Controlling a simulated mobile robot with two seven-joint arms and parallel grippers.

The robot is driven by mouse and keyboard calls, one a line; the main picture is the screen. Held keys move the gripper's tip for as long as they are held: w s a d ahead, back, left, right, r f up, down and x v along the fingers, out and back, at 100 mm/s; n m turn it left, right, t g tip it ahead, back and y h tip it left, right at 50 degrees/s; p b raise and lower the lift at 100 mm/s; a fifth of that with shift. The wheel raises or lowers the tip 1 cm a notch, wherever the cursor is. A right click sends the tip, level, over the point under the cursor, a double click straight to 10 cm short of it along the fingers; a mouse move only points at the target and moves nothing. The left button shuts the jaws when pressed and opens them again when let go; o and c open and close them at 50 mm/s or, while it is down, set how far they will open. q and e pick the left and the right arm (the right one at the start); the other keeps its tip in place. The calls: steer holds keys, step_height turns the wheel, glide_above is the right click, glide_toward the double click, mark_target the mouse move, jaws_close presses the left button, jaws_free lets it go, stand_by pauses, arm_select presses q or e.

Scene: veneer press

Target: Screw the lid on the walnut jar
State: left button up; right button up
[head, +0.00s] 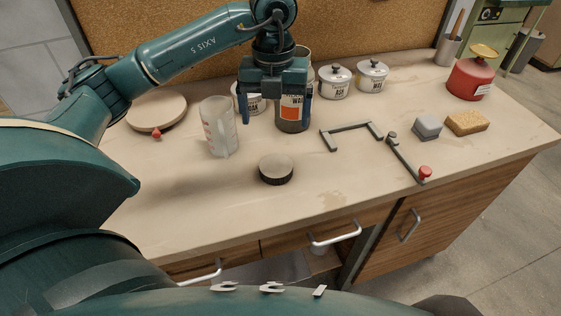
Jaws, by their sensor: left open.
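A jar with an orange label (293,112) stands upright toward the back of the worktop; its top is hidden by my gripper, and I take it to be the walnut jar. My left gripper (277,106) points down over it with its two blue fingers apart. The jar shows between the fingers, nearer the right one; I cannot tell whether they touch it. A round lid with a pale top and black ribbed rim (276,170) lies flat on the worktop in front of the jar, apart from it. My right gripper is not in view.
A clear jug (218,127) and a round board (156,110) stand left of the jar. White lidded pots (334,82) stand behind right. The worktop's front is clear.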

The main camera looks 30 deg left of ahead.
arm_select(q)
glide_above(276, 162)
steer(key=shift+f+p, duration=0.35)
steer(key=shift+f, duration=3.6)
steer(key=shift+f+p, duration=0.6)
steer(key=shift+f, duration=2)
steer(key=c, duration=1)
step_height(276, 162, up, 10)
steer(key=shift+r+b, duration=0.1)
steer(key=shift+b, duration=0.45)
